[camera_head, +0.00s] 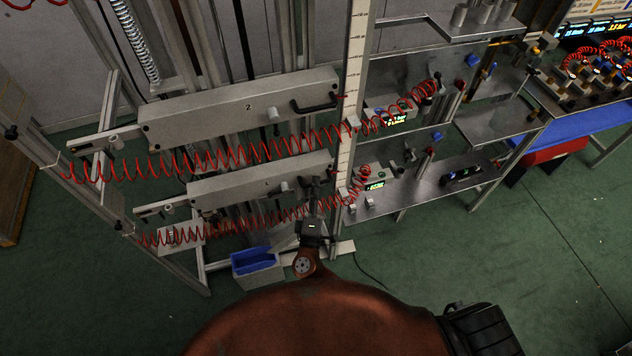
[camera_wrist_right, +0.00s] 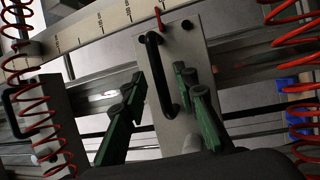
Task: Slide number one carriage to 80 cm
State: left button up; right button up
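The number one carriage (camera_head: 235,184) is the lower long grey box, marked "1", on the vertical rails. My right gripper (camera_head: 318,212) is at its right end, where the gripper and red coil partly hide its handle. In the right wrist view, a black bar handle (camera_wrist_right: 158,72) on a pale plate (camera_wrist_right: 184,60) stands between the green fingers of my right gripper (camera_wrist_right: 160,88). The fingers are apart, with gaps to the handle. The pale vertical scale (camera_head: 352,85) stands right of the carriages and shows in the wrist view (camera_wrist_right: 88,28); its figures are too small to read surely. My left gripper is not in view.
The number two carriage (camera_head: 215,112), with a black handle (camera_head: 314,103), hangs above. Red coiled hoses (camera_head: 215,160) stretch across both carriages. A blue bin (camera_head: 252,260) stands on the floor below. Metal shelves (camera_head: 450,185) with small displays are on the right. Green floor is open at right.

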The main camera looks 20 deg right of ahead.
jog(key=shift+x, duration=0.75)
jog(key=shift+f, duration=0.1)
grip_shut()
